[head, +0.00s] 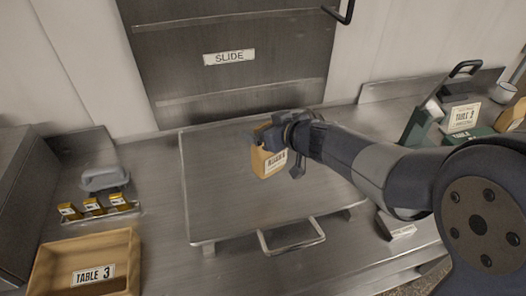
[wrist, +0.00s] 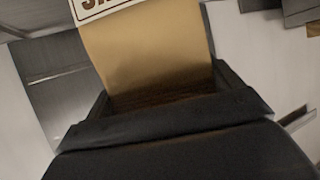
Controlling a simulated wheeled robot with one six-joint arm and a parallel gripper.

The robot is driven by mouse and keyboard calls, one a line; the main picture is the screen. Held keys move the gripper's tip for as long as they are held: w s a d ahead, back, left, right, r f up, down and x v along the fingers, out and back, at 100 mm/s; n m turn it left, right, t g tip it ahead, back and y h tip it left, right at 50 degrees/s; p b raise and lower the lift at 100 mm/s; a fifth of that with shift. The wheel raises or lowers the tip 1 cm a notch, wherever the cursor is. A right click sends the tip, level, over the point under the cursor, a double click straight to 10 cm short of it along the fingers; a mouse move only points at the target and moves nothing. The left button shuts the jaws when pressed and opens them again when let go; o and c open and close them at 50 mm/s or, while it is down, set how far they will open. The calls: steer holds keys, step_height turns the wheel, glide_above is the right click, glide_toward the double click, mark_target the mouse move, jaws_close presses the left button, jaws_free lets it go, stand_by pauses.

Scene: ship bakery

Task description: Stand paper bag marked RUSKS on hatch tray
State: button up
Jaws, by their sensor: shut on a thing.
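The paper bag (head: 267,163) is brown with a white label whose lettering is too small to read for sure in the head view. My gripper (head: 265,138) is shut on its upper part and holds it over the hatch tray. In the wrist view the bag (wrist: 150,60) fills the middle between the dark jaws, with part of the label at the top edge. The hatch tray (head: 222,205) is a wide grey metal plate with a front handle, below the bag. I cannot tell whether the bag's bottom touches the tray.
A door marked SLIDE (head: 230,90) stands behind the tray. A wooden crate marked TABLE 3 (head: 60,252) is at front left, with small yellow-tagged items (head: 95,205) behind it. A green box (head: 470,132) and a green handled device (head: 422,122) stand at right. The tray's left half is clear.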

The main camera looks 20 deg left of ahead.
steer(key=shift+f+b, duration=1.35)
steer(key=shift+f, duration=1.55)
steer(key=shift+f, duration=0.1)
steer(key=o, duration=1.3)
steer(key=shift+c, duration=0.2)
steer(key=shift+d+r, duration=0.1)
steer(key=shift+r, duration=0.25)
steer(key=p+v, duration=0.3)
steer(key=v, duration=0.8)
steer(key=shift+s+d, duration=0.3)
steer(key=shift+d, duration=0.05)
